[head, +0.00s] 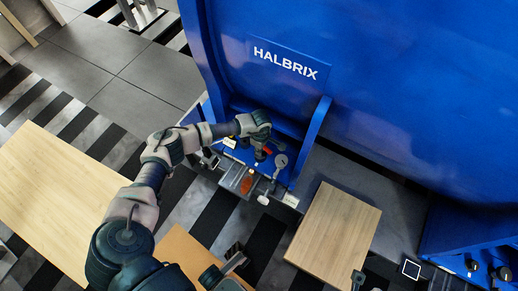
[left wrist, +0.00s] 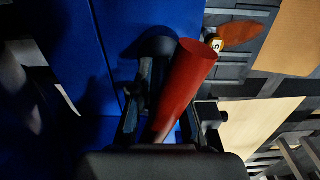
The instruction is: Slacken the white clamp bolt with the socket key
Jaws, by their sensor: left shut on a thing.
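My left gripper (head: 262,152) is at the foot of the blue machine, above its blue ledge. It is shut on a red-handled tool (head: 267,150), which I take to be the socket key. In the left wrist view the red handle (left wrist: 190,75) stands up at a tilt between the fingers (left wrist: 168,118); its lower end is hidden. A white knob-like piece (head: 263,200) sits at the ledge's front; I cannot tell whether it is the clamp bolt. Whether the key touches any bolt is hidden.
An orange-handled item (head: 247,182) lies on the grey tray in front of the ledge; an orange-brown item with a "5" label (left wrist: 235,34) shows in the left wrist view. A grey round-headed piece (head: 281,160) is right of my gripper. Wooden tops (head: 335,235) stand nearby.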

